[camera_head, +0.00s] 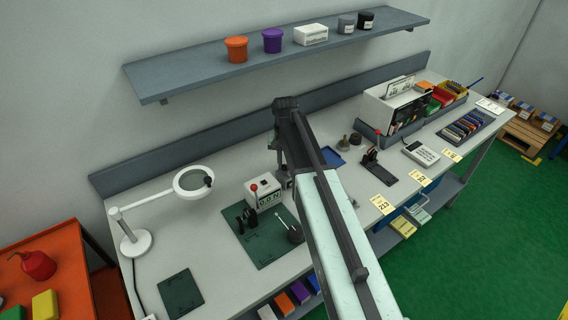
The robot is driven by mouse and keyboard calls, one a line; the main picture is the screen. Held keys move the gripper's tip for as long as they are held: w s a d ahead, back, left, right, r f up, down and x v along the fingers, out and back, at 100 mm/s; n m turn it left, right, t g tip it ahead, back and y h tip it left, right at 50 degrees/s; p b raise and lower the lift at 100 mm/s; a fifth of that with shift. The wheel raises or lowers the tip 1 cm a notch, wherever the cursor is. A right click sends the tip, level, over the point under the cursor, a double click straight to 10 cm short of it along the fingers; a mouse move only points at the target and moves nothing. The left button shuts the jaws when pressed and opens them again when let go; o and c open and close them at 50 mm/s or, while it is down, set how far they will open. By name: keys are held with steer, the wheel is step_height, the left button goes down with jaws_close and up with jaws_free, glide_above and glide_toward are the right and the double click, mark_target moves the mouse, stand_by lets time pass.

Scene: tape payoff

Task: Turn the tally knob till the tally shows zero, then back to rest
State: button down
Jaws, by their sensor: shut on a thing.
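A white box with a small display (262,196) stands at the back of the dark green mat; the display seems to read 0.0 N, in small print. My gripper (284,181) points down beside the right side of this box. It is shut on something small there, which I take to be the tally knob. The jaws and arm hide the knob, so its turn cannot be seen. I see no other clear tally display; the arm covers part of the bench behind it.
A magnifier lamp (193,182) stands left. A shelf (200,77) with pots hangs above. Bins and a calculator-like device (421,153) are right.

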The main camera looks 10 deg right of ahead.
steer(key=c, duration=1.3)
jaws_free()
steer(key=shift+c, duration=0.2)
